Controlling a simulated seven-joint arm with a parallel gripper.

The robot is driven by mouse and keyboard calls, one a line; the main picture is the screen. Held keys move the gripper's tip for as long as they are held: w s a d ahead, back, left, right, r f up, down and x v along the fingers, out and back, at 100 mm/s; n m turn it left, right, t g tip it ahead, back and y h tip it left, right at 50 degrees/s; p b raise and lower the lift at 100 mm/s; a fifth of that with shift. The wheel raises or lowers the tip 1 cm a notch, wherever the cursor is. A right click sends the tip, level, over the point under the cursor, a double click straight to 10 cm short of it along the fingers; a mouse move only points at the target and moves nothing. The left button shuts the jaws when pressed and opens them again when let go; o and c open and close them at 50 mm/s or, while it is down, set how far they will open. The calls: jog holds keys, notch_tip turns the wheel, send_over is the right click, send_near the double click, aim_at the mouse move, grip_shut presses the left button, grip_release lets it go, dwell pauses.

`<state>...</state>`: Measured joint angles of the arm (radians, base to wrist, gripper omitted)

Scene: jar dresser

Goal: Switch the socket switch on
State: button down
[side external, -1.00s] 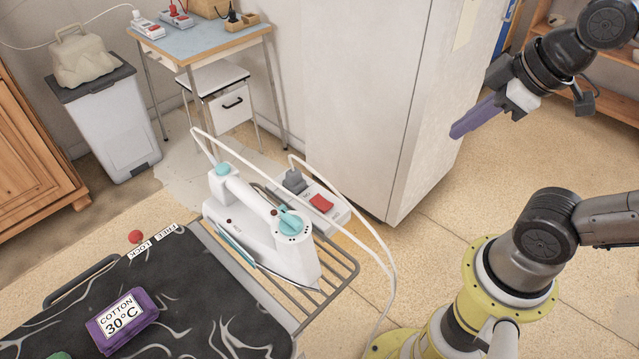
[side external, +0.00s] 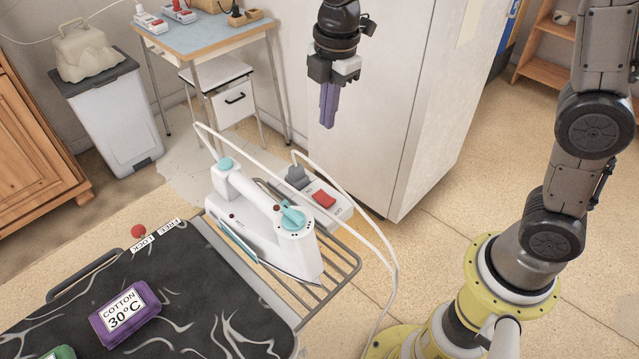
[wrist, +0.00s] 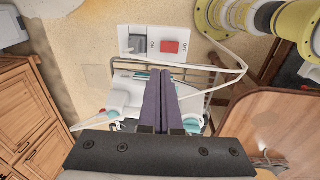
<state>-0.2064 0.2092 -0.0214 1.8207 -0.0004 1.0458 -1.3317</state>
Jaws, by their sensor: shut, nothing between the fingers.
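The socket (side external: 333,209) is a white block with a red rocker switch (side external: 324,198) and a grey plug (side external: 298,178) in it. It sits at the far end of the wire rack, behind the iron. The wrist view shows the socket (wrist: 154,44) with its red switch (wrist: 171,47) to the right of the plug (wrist: 138,45). My gripper (side external: 328,125) points down above the socket, well clear of it. Its purple fingers (wrist: 161,75) are shut together and empty. Which way the switch is tilted is too small to tell.
A white and teal iron (side external: 262,225) stands on the wire rack (side external: 335,282), close to the socket. A white cord (side external: 378,245) loops beside the socket. A tall white cabinet (side external: 385,150) stands behind. An ironing board (side external: 200,310) holds a purple cotton block (side external: 125,314).

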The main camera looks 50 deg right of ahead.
aim_at(320, 195)
jog(key=shift+g, duration=0.5)
jog(key=f, duration=0.1)
jog(key=a+f, duration=0.1)
jog(key=f, duration=0.1)
jog(key=shift+w+a+f, duration=0.25)
jog(key=shift+a+f, duration=0.05)
jog(key=shift+f, duration=0.05)
jog(key=shift+f, duration=0.1)
notch_tip(320, 195, down, 14)
jog(key=shift+r, duration=0.1)
jog(key=shift+f, duration=0.25)
